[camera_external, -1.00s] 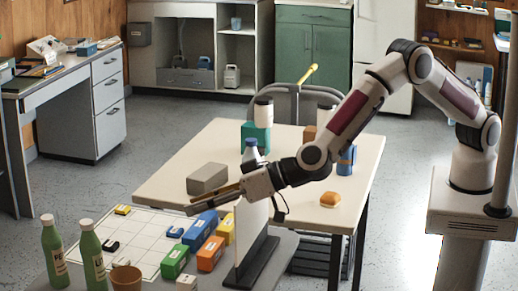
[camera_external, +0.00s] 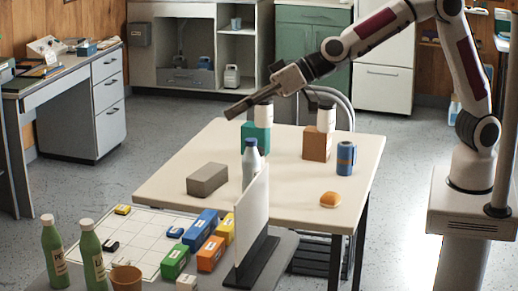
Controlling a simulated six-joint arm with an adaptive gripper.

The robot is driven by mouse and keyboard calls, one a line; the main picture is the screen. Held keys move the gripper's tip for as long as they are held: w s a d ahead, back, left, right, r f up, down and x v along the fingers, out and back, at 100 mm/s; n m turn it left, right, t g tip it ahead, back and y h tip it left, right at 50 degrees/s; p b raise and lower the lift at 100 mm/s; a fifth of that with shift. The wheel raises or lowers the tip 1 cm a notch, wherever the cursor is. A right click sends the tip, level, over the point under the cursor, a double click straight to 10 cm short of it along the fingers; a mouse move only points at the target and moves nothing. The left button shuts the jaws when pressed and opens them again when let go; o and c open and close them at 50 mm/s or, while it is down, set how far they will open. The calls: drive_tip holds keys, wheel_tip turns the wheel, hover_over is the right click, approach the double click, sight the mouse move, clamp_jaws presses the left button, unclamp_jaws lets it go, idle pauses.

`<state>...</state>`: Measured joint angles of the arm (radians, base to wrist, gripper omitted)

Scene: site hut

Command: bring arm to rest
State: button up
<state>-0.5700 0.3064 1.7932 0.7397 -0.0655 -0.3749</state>
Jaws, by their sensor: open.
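My gripper (camera_external: 250,104) is raised in the air over the far left part of the white table (camera_external: 290,197), pointing left and slightly down. It is open, and I see nothing held in it. My arm reaches up from its base at the right and bends over at the top of the picture. The gripper appears clear of the things on the table. The fingers show from the side, so the gap between them is hard to make out.
On the white table are a grey block (camera_external: 207,180), a bottle (camera_external: 250,163), a teal box (camera_external: 262,137), a brown box (camera_external: 317,145), a blue can (camera_external: 346,158) and a bun (camera_external: 330,199). A white upright panel (camera_external: 252,222) stands in front, beside coloured blocks and green bottles (camera_external: 90,255).

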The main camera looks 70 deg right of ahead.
drive_tip(key=s+d+r+g+h, duration=0.1)
drive_tip(key=s+d+r, duration=0.1)
drive_tip(key=s+d, duration=0.65)
drive_tip(key=s+d+r+g+h, duration=0.1)
drive_tip(key=s+d, duration=0.5)
drive_tip(key=d, duration=0.5)
drive_tip(key=s+d+f+m+g+h, duration=0.1)
drive_tip(key=s+d+f, duration=0.3)
drive_tip(key=s+d, duration=0.4)
drive_tip(key=s+d+f+m+g+h, duration=0.1)
drive_tip(key=s+d+f+g+h, duration=0.1)
drive_tip(key=s+d, duration=0.7)
drive_tip(key=s+f+h, duration=0.1)
drive_tip(key=s, duration=0.4)
drive_tip(key=shift+s+d+f, duration=0.15)
drive_tip(key=shift+s+f, duration=0.2)
drive_tip(key=shift+s, duration=0.05)
